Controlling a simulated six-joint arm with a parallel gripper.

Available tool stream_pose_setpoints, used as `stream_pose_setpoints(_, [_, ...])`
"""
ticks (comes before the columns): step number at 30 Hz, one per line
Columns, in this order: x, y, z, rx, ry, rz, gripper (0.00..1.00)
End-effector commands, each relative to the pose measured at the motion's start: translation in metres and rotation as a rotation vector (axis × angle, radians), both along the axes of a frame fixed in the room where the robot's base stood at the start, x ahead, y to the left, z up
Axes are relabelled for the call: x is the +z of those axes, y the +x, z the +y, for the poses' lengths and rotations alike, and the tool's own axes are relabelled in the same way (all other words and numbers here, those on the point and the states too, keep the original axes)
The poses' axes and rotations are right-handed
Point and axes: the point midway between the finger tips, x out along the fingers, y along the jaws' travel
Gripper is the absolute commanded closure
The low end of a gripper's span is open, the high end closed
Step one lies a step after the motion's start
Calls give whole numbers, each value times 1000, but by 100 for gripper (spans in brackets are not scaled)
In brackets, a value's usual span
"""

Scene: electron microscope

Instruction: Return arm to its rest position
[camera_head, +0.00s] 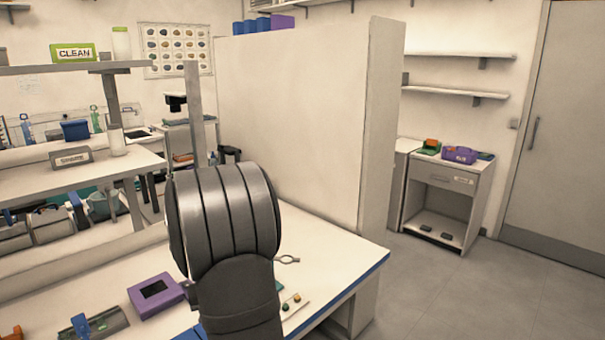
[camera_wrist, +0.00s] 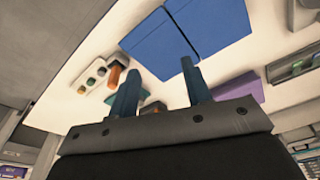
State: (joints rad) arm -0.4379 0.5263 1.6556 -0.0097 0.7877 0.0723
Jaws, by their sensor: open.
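My gripper (camera_wrist: 159,82) shows in the wrist view with its two teal fingers spread apart and nothing held between them. Beyond the fingertips lie blue panels (camera_wrist: 188,38) on a white bench top. In the head view my own arm link fills the lower middle, standing over the bench (camera_head: 335,262), and the gripper's fingers cannot be made out there.
A purple box (camera_head: 157,295) sits on the bench left of my arm. A small plate with coloured knobs (camera_head: 293,303) lies right of it. A tall pale partition (camera_head: 290,125) rises behind. Shelves (camera_head: 40,155) stand at left. Open floor (camera_head: 470,290) lies right.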

Motion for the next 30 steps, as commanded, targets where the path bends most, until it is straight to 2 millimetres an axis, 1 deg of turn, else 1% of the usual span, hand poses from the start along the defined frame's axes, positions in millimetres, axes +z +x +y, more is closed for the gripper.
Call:
stream_pose_setpoints(1, [1, 6, -10, -29, 0, 0, 55])
stream_pose_setpoints(9, [7, 32, -57, -181, -1, -2, 55])
stream_pose_setpoints(18, [10, 53, -106, -330, -2, -2, 55])
stream_pose_setpoints(21, [10, 57, -118, -363, -1, -2, 55])
stream_pose_setpoints(24, [10, 59, -125, -383, -2, -3, 55])
stream_pose_setpoints(30, [11, 60, -129, -395, -1, -3, 55])
